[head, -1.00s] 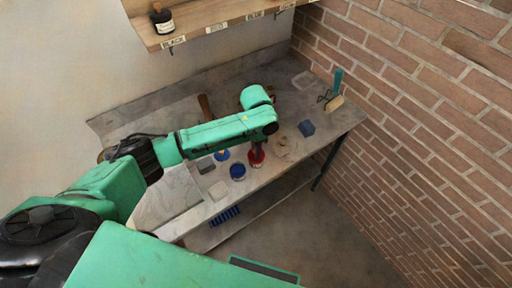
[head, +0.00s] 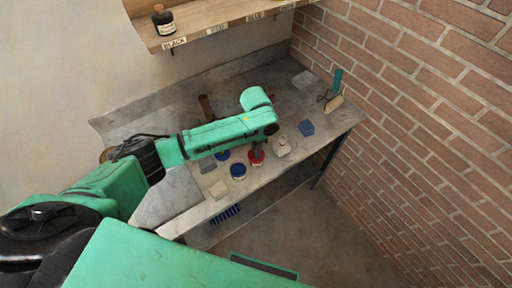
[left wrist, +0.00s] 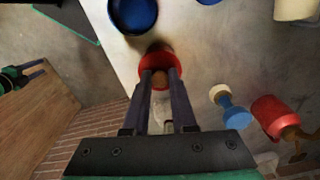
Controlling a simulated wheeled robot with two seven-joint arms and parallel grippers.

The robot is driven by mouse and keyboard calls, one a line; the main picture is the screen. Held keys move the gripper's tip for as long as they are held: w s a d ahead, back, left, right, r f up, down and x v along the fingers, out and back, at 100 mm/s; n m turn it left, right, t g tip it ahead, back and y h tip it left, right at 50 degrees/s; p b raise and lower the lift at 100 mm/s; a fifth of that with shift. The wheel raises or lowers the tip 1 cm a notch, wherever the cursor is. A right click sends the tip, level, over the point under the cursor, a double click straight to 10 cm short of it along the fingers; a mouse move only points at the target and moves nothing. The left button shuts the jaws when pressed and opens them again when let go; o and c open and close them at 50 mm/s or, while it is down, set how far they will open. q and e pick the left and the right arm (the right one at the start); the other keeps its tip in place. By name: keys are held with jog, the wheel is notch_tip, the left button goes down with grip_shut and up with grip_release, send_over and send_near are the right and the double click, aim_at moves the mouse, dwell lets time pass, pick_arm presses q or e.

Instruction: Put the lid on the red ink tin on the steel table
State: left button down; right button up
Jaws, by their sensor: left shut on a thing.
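My left gripper (head: 258,146) is at the steel table (head: 185,190), directly over a red round thing (head: 257,158) near the front edge. In the left wrist view, the fingers (left wrist: 160,80) are closed around a brown knob (left wrist: 158,77). A red disc (left wrist: 160,58) shows around and beyond the knob, consistent with the lid held by its knob. I cannot tell the lid from the red ink tin, or whether they touch. My right gripper (left wrist: 35,71) shows small at the left of the wrist view, its fingers apart and empty.
A blue tin (head: 238,171) stands left of the red one, with another blue thing (head: 222,155) behind it. A pale object (head: 282,148) and a blue block (head: 306,128) are to the right. In the wrist view, a red cylinder (left wrist: 272,115) lies right. A brick wall (head: 420,110) bounds the right side.

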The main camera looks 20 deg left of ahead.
pick_arm(q)
jog(key=shift+c, duration=0.8)
grip_release()
notch_tip(320, 180, up, 3)
jog(key=p, duration=0.3)
jog(key=shift+f, duration=0.1)
jog(key=shift+r+p, duration=0.75)
jog(key=shift+r, duration=1.35)
jog(key=shift+c, duration=0.3)
grip_shut()
